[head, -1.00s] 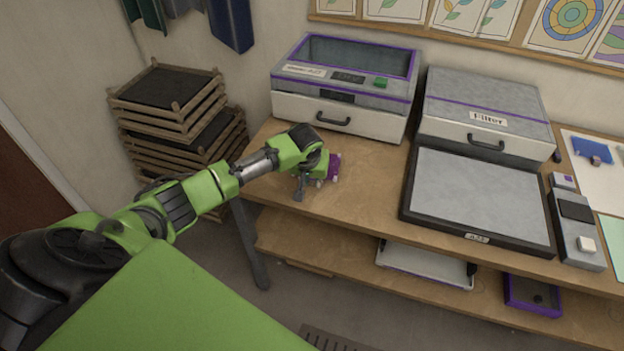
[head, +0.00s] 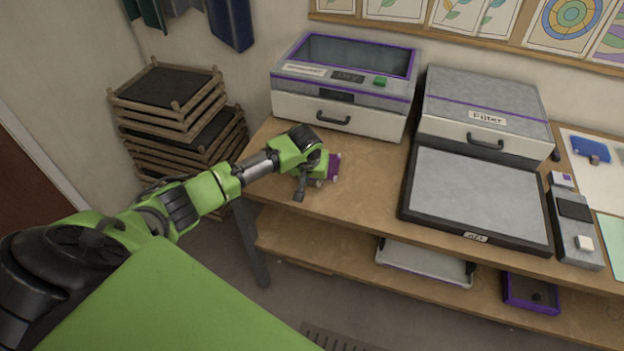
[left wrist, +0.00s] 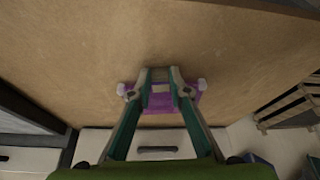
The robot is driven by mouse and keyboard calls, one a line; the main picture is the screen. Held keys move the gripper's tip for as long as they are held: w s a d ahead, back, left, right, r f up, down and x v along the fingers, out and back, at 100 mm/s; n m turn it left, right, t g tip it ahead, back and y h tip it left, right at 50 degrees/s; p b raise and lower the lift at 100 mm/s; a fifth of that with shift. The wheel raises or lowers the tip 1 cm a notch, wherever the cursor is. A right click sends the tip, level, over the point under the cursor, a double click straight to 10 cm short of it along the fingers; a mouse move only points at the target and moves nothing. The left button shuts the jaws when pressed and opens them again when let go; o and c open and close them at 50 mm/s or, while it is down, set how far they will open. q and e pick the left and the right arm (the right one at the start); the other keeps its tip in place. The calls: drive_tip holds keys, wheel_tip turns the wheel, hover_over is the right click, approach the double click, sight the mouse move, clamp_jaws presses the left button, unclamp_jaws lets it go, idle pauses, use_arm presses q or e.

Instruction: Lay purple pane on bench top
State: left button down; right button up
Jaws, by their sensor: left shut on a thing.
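The purple pane (head: 333,166) is at the bench top (head: 368,192), in front of the purple-trimmed machine; most of it is hidden behind my left gripper in the head view. In the left wrist view the purple pane (left wrist: 184,103) is a small purple piece with pale knobs at its two ends. My left gripper (left wrist: 160,88) is shut on the pane's middle, over the wooden bench. Whether the pane touches the wood or hovers just above it, I cannot tell. My right gripper is not in view.
Behind the pane stands a grey machine with purple trim (head: 341,119). To the right are the Filter box (head: 480,114) and a dark-framed flat panel (head: 478,197). Stacked wooden frames (head: 170,110) stand left of the bench. The bench's front left area is clear.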

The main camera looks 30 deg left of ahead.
use_arm(q)
drive_tip(key=c, duration=1.8)
unclamp_jaws()
drive_tip(key=w+p+v, duration=0.1)
drive_tip(key=p+v, duration=0.2)
drive_tip(key=v, duration=0.3)
drive_tip(key=w+a+r+p+v, duration=0.1)
drive_tip(key=p+v, duration=0.3)
drive_tip(key=v, duration=0.3)
drive_tip(key=w+p+v, duration=0.1)
drive_tip(key=p+v, duration=0.2)
drive_tip(key=v, duration=0.4)
drive_tip(key=shift+s+a+r, duration=0.1)
drive_tip(key=shift+a+r, duration=0.05)
drive_tip(key=shift+r, duration=0.15)
drive_tip(key=shift+f, duration=0.1)
